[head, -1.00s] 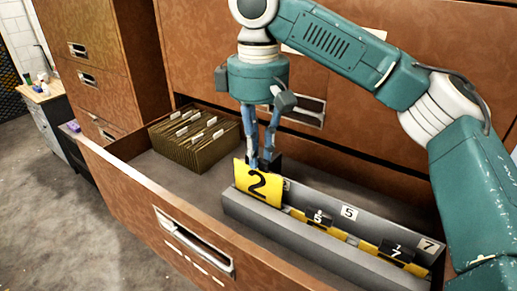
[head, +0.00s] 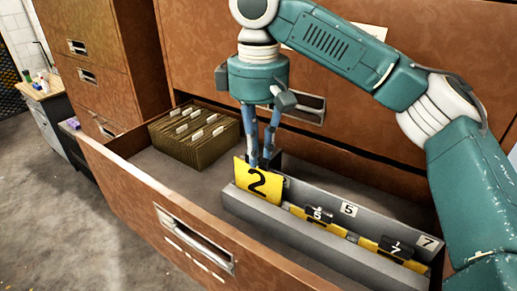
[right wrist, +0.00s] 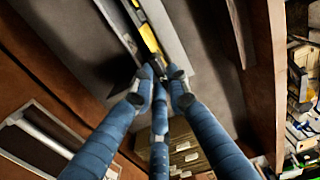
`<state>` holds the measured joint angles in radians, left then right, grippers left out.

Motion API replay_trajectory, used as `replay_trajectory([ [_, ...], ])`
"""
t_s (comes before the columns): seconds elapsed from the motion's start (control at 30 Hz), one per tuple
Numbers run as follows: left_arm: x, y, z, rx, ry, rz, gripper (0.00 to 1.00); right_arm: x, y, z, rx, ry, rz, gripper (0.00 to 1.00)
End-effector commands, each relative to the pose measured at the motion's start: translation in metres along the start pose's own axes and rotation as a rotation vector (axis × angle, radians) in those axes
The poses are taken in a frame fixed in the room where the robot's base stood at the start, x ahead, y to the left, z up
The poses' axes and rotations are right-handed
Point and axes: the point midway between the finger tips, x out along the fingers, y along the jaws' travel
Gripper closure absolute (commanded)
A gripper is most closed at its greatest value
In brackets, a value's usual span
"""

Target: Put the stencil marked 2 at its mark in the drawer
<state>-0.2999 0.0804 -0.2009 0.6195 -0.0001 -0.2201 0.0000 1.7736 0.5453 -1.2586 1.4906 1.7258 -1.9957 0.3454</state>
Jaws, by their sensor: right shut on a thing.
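The yellow stencil marked 2 (head: 258,182) stands upright at the left end of a grey rack (head: 290,236) in the open drawer (head: 150,205). Its lower edge is at the rack's front wall; I cannot tell if it touches the rack floor. My right gripper (head: 266,162) is shut on its top edge from above, and the gripper's fingers meet in the right wrist view (right wrist: 158,78). The rack wall behind the stencil is mostly hidden. My left gripper is out of view.
Other yellow stencils with black tabs (head: 394,248) stand in the rack to the right. A block of hanging files (head: 195,137) fills the drawer's back left. The drawer floor between files and rack is bare. The drawer front (head: 185,240) rises nearest me.

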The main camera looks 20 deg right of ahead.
Motion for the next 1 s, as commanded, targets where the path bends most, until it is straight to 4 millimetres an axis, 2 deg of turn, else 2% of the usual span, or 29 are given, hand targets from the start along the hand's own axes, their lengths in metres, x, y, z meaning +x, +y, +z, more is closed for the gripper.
replay_trajectory([
  [0.37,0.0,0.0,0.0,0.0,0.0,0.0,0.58,0.001,0.0,0.0,-0.001,-0.001,0.0,1.0],
  [1.0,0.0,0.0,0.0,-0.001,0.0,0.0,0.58,0.016,0.0,0.0,0.0,-0.001,0.0,1.0],
])
